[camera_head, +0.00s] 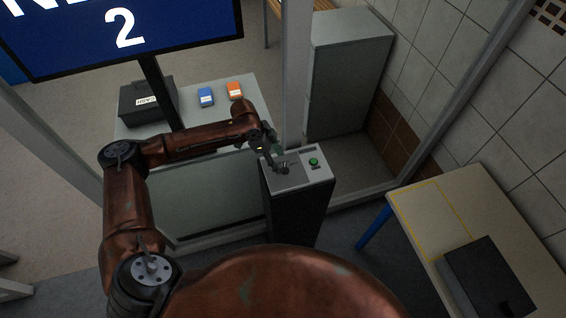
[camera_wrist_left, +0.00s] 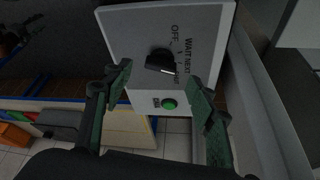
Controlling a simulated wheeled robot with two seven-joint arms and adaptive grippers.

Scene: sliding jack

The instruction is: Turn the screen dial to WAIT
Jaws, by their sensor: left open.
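The screen dial is a black knob (camera_wrist_left: 158,61) on a light grey panel (camera_wrist_left: 125,28), with its white pointer mark at the lower right in the left wrist view. Labels OFF, WAIT and NEXT (camera_wrist_left: 186,62) stand beside it; the pointer lies nearer NEXT than OFF. In the head view the panel (camera_head: 318,176) tops a dark pedestal. My left gripper (camera_head: 277,160) is over it, fingers toward the dial. In the left wrist view my left gripper (camera_wrist_left: 160,76) is open, its green-padded fingers on either side of the knob; contact cannot be told. My right gripper is out of view.
A green button (camera_head: 313,161) sits beside the dial. The hanging screen (camera_head: 190,22) shows a large 2 under cut-off text. Behind a frame post (camera_head: 295,75), a table holds a dark box (camera_head: 135,108) and blue and orange items. Another table (camera_head: 450,205) stands right.

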